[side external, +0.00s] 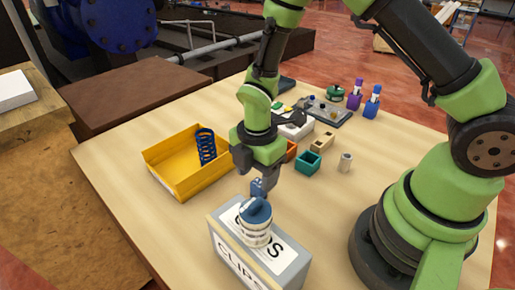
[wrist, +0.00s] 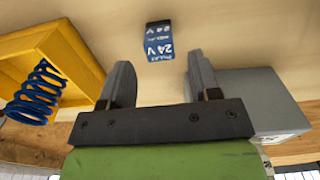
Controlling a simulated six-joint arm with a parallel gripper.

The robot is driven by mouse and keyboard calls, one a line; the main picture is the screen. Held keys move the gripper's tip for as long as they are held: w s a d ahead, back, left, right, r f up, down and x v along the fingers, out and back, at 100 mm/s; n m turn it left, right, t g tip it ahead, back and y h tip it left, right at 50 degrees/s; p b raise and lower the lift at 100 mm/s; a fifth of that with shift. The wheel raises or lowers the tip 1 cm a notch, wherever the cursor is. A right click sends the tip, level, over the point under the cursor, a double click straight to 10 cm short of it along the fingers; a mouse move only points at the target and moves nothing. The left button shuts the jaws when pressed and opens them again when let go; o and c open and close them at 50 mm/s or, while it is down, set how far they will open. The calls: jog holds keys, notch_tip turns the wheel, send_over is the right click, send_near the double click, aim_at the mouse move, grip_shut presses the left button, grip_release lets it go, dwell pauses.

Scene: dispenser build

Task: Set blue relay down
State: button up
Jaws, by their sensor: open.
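The blue relay (wrist: 160,41), marked "24 V", is just beyond and between my fingertips in the wrist view, clear of both fingers. In the side view the relay (side external: 257,187) shows small and blue under my gripper (side external: 257,180), partly covered by a finger. It appears to rest on the table, behind the clips box. My gripper (wrist: 160,68) is open, with a wide empty gap between its two dark fingers.
A yellow bin (side external: 172,183) holding a blue spring (side external: 206,147) is at left. A grey clips box (side external: 285,268) with a blue-lidded white jar (side external: 256,236) stands in front. A teal holder (side external: 308,163) and other small parts are to the right. The front left table is clear.

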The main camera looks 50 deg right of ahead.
notch_tip(320, 180, up, 7)
notch_tip(320, 180, up, 13)
jog(key=m+t+y, duration=0.1)
jog(key=m+t, duration=0.3)
jog(key=m, duration=0.7)
send_over(258, 184)
jog(key=s+d, duration=0.3)
jog(key=s, duration=0.2)
jog(key=s+r+m+t+y, duration=0.1)
jog(key=s+r+m+t, duration=0.2)
jog(key=s+r+m, duration=0.2)
jog(key=s+m, duration=0.3)
jog(key=m, duration=0.3)
jog(key=shift+s+d+r, duration=0.3)
jog(key=shift+d+r, duration=0.05)
